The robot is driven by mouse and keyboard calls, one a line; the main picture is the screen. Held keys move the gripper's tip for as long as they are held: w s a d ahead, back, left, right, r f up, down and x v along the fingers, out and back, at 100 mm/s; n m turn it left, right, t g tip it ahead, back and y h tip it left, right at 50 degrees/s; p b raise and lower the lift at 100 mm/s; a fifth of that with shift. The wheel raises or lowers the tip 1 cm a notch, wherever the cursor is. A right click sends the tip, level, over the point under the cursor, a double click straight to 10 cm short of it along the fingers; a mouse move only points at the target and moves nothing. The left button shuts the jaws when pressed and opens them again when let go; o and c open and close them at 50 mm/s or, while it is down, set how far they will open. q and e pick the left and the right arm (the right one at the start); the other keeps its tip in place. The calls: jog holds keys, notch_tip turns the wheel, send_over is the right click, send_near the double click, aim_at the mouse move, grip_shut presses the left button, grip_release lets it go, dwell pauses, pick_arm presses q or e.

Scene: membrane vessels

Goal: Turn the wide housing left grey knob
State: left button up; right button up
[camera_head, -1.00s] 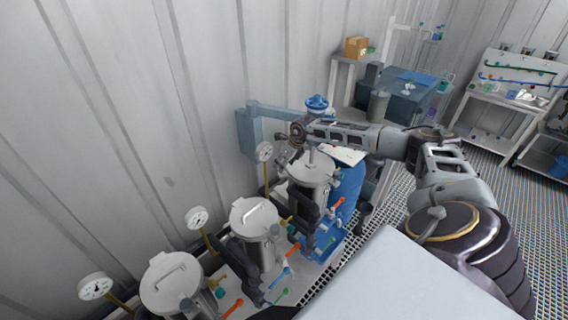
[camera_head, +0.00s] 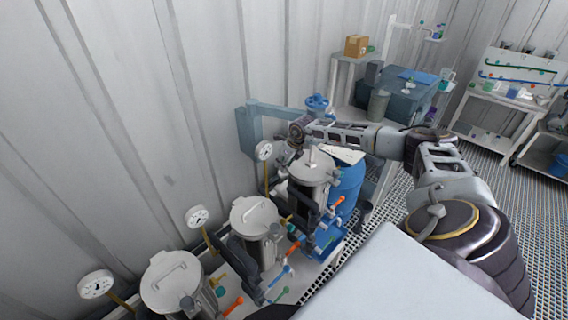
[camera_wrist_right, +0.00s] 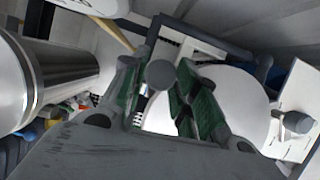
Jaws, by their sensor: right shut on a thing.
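My right arm reaches in from the right in the head view, and its gripper (camera_head: 291,151) is down by the lid of the farthest metal vessel (camera_head: 312,167), where its fingers are hard to make out. In the right wrist view my right gripper (camera_wrist_right: 162,92) shows two green-padded fingers, one on each side of a round grey knob (camera_wrist_right: 160,74). It is shut on this knob. A pale panel behind the fingers is mostly hidden. A second grey knob (camera_wrist_right: 297,122) sits on a white panel (camera_wrist_right: 301,88) at the right, apart from the fingers. My left gripper is not in view.
Two more lidded vessels (camera_head: 254,216) (camera_head: 171,282) stand nearer along the ribbed wall, with gauges (camera_head: 197,216) and coloured valve handles beside them. A blue drum (camera_head: 348,186) stands behind the farthest vessel. The grated floor (camera_head: 398,208) at the right is open.

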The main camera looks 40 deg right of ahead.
jog(key=shift+m+h+b, duration=0.3)
jog(key=shift+m, duration=0.4)
jog(key=shift+a+m+h+b, duration=0.15)
jog(key=shift+m+h+b, duration=0.45)
jog(key=shift+m, duration=0.7)
jog(key=shift+w+a+m+h+b, duration=0.1)
jog(key=shift+m+h+b, duration=0.4)
jog(key=shift+m+b, duration=1.25)
jog(key=shift+m+g+h+b, duration=0.3)
jog(key=shift+m, duration=0.35)
jog(key=o, duration=1)
